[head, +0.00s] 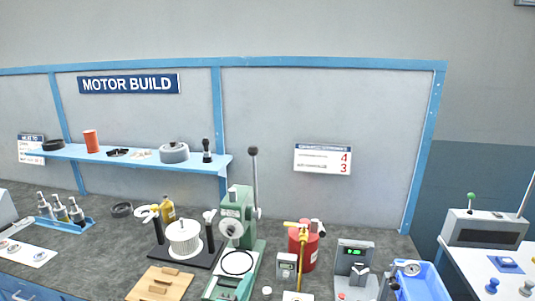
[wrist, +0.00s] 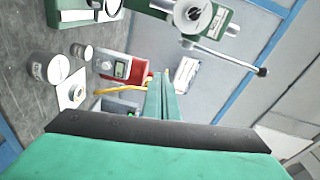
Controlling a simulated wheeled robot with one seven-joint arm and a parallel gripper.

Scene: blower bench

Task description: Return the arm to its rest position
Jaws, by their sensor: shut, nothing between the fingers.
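My gripper (wrist: 162,88) shows in the wrist view, with its two green fingers together and nothing between them. The fingers point toward the bench back, and the red canister (wrist: 139,72) lies beyond and to the left of them in the picture. The dark gripper body and a green part of it fill the bottom of the wrist view. I cannot make out my gripper for certain in the head view.
On the bench stand a green lever press (head: 235,225), a red canister (head: 310,250), a white spool on a black stand (head: 184,240), a meter with a green display (head: 354,262) and a blue tray (head: 432,286). A blue shelf (head: 120,153) hangs behind. Space above the bench is clear.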

